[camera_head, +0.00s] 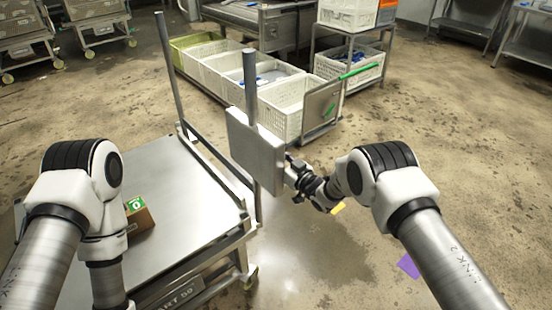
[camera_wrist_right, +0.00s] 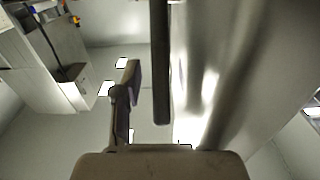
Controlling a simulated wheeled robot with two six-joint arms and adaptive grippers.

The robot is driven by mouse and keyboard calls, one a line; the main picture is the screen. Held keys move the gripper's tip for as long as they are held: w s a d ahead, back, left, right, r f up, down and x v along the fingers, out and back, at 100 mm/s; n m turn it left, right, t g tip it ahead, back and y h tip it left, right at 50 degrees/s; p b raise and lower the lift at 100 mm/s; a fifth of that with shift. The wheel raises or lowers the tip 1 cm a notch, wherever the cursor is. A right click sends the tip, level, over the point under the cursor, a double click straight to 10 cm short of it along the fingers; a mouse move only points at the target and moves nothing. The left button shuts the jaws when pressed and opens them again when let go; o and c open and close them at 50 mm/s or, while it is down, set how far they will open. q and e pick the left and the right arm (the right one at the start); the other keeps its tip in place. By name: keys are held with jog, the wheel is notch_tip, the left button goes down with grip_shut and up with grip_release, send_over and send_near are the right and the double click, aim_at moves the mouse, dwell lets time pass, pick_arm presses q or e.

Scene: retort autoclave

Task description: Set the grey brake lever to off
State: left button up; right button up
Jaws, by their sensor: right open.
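I cannot clearly pick out the grey brake lever in the head view. A grey metal box or panel (camera_head: 258,150) is on the cart's near right post (camera_head: 250,75). My right gripper (camera_head: 291,170) is at the right side of this panel, its fingertips partly hidden, and it is open. In the right wrist view one finger (camera_wrist_right: 126,95) shows left of a dark upright bar (camera_wrist_right: 161,65), apart from it. I cannot tell whether the bar is the lever or the post. A smooth grey surface (camera_wrist_right: 235,70) fills the right side. My left gripper is out of view below the left arm.
The cart's flat metal deck (camera_head: 180,190) holds a small cardboard box (camera_head: 140,222) with a green label. White crates (camera_head: 285,110) stand behind. A rack (camera_head: 350,65) stands at the back right. A purple patch (camera_head: 408,265) lies on the open floor at right.

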grip_shut()
jog(key=shift+w+a+r+g+h, duration=0.3)
jog(key=shift+r+g, duration=0.1)
jog(key=shift+r, duration=0.1)
jog(key=shift+w+a+r+g+h+p, duration=0.15)
jog(key=shift+w+g+h+p, duration=0.1)
jog(key=shift+g, duration=0.15)
jog(key=shift+w+a+f+g+h+p, duration=0.15)
jog(key=shift+g+h, duration=0.1)
jog(key=shift+g, duration=0.15)
grip_release()
jog(key=shift+r, duration=0.1)
